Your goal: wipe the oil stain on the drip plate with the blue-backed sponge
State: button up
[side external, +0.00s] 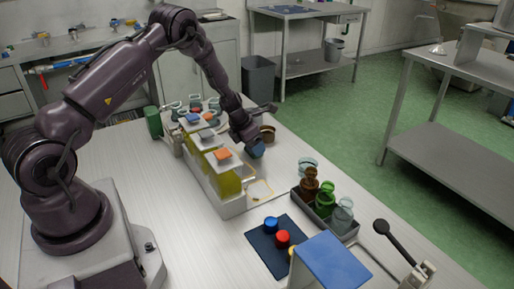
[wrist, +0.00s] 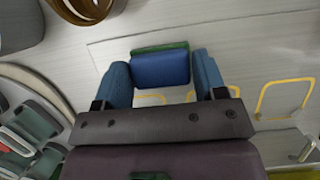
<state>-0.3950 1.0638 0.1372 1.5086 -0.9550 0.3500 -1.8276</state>
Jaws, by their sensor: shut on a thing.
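My gripper (side external: 256,149) is beyond the row of oil tanks, low over the far part of the drip plate (side external: 277,180). In the wrist view its two blue fingers (wrist: 162,78) are shut on the blue-backed sponge (wrist: 160,69), which has a green strip along its far edge. The drip plate (wrist: 110,48) lies flat below, with several yellow outlines (wrist: 285,97) on it, some partly hidden by my gripper. I cannot make out the oil stain for certain, nor whether the sponge touches the plate.
Tanks of yellow-green oil (side external: 229,180) stand beside the plate. A brown ring-shaped vessel (side external: 267,132) is just behind my gripper. A dark tray (side external: 350,234) of bottles stands at the right. A dark mat (side external: 262,257) with blue and red caps and a blue-topped box (side external: 330,262) are in front.

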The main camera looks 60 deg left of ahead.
jog(key=shift+r, duration=4.1)
